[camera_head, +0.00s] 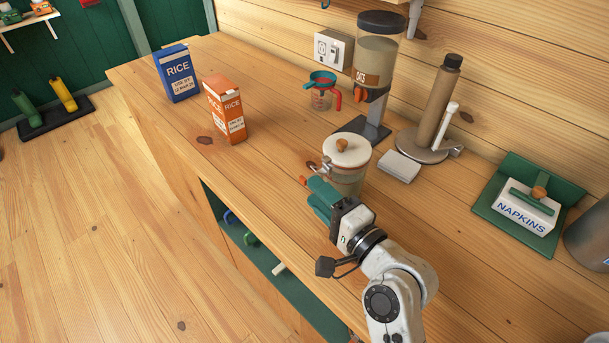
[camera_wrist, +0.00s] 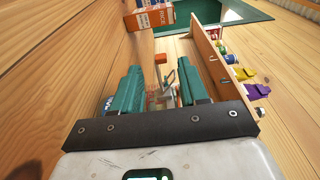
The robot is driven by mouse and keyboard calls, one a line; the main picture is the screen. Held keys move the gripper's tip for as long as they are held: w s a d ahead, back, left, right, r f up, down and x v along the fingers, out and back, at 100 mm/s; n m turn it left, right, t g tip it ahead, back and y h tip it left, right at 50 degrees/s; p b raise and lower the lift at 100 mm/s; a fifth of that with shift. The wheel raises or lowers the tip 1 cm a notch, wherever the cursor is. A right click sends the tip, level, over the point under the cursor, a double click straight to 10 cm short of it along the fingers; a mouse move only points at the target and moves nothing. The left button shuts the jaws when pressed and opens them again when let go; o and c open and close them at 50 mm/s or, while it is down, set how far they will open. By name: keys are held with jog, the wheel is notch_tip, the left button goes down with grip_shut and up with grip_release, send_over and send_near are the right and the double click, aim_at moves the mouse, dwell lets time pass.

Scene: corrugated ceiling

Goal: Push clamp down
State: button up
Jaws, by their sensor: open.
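A glass jar (camera_head: 346,178) with a white lid and wooden knob stands on the wooden counter. A metal wire clamp (camera_head: 325,168) sits on its left side, near the lid's rim. My gripper (camera_head: 315,193) has green fingers and is beside the jar at its front left, close to the clamp. The fingers partly hide the lower jar. In the wrist view the fingers are apart, and small metal and orange parts (camera_wrist: 171,76) show beyond and between them, probably the clamp. I cannot tell whether a finger touches it.
Behind the jar are an oats dispenser (camera_head: 376,55), a measuring cup (camera_head: 321,92) and a paper towel holder (camera_head: 440,105). A napkin holder (camera_head: 528,208) is at right. The counter's front edge is close.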

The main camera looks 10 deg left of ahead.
aim_at(303, 178)
jog(key=shift+x, duration=2.65)
grip_shut()
